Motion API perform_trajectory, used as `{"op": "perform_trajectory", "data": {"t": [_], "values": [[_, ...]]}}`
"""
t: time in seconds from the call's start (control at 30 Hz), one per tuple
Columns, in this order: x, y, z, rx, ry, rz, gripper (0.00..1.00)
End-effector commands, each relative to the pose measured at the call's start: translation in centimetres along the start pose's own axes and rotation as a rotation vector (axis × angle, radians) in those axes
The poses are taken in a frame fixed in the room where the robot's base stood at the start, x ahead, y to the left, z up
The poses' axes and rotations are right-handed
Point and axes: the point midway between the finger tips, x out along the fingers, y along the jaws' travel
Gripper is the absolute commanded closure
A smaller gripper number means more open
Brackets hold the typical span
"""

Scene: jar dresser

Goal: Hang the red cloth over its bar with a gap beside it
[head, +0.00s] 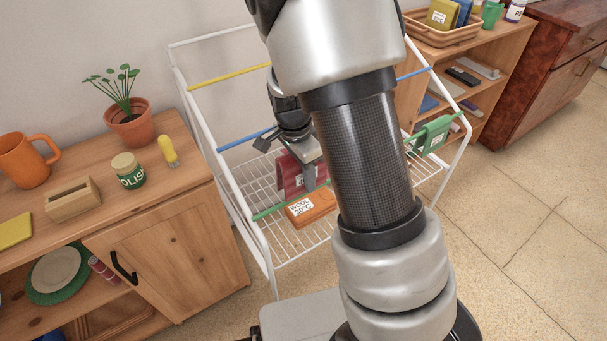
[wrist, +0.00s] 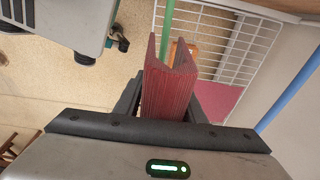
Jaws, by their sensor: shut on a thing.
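The red cloth (head: 288,172) is folded over and held in my gripper (head: 312,165), above the wire drying rack and close to the front green bar (head: 270,211). In the wrist view the red cloth (wrist: 168,92) shows as a folded, open-ended channel between the fingers of my gripper (wrist: 168,105). The green bar (wrist: 168,30) runs up behind the cloth's far end there. I cannot tell whether cloth and bar touch. A green cloth (head: 433,135) hangs at the bar's right end. My arm hides the bar's middle.
The white rack (head: 205,125) also has blue (head: 247,139) and yellow (head: 228,77) bars. An orange item labelled WOOL (head: 312,207) is near the green bar. A wooden cabinet (head: 170,245) with jar, plant and mug stands left. Shelves (head: 490,75) stand back right.

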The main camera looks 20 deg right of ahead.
Motion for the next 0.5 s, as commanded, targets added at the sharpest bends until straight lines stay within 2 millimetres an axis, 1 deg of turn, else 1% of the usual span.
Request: {"op": "perform_trajectory", "data": {"t": [0.03,0.5], "values": [[1.1,0.0,0.1,0.0,0.0,0.0,0.77],[5.6,0.1,0.7,-0.001,0.0,0.001,0.77]]}}
